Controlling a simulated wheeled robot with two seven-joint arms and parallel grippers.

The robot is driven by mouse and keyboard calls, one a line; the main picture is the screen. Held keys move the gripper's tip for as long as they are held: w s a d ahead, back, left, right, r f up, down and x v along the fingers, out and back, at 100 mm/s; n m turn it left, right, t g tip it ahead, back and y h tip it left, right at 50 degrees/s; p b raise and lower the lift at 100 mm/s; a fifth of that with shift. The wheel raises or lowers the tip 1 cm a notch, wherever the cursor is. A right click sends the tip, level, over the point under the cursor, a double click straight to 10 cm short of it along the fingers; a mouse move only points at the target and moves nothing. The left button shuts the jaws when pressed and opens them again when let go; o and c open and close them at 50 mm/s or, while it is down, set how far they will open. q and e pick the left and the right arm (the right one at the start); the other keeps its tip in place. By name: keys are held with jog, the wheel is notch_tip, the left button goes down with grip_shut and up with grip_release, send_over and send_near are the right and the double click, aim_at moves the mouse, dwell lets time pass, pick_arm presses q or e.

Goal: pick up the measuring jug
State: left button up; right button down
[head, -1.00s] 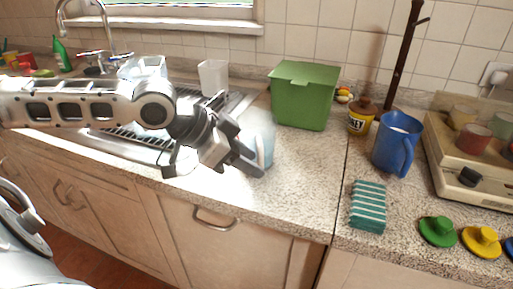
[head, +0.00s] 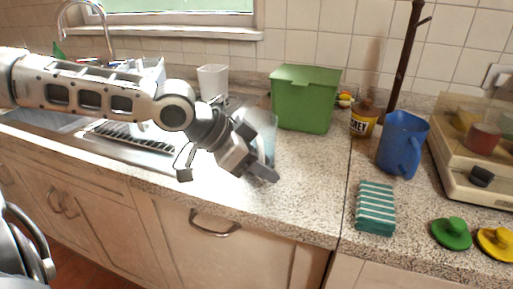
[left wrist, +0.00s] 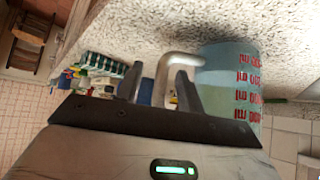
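The measuring jug is clear with red markings (left wrist: 232,85) and stands at the right of the left wrist view. In the head view the jug (head: 266,124) is a pale bluish shape on the counter, partly hidden behind my left gripper (head: 264,172). In the left wrist view my left gripper (left wrist: 158,88) is open, with its two fingers apart. The jug's grey handle (left wrist: 182,60) reaches into the space between the fingers. I cannot tell whether a finger touches it. My right gripper is not in view.
A green bin (head: 304,98) stands behind the jug. To the right are a honey jar (head: 363,122), a blue pitcher (head: 400,146), a striped sponge (head: 375,208) and a scale (head: 470,150). A white cup (head: 212,80) is by the sink.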

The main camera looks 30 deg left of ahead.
pick_arm(q)
grip_shut()
jog(key=shift+r, duration=0.15)
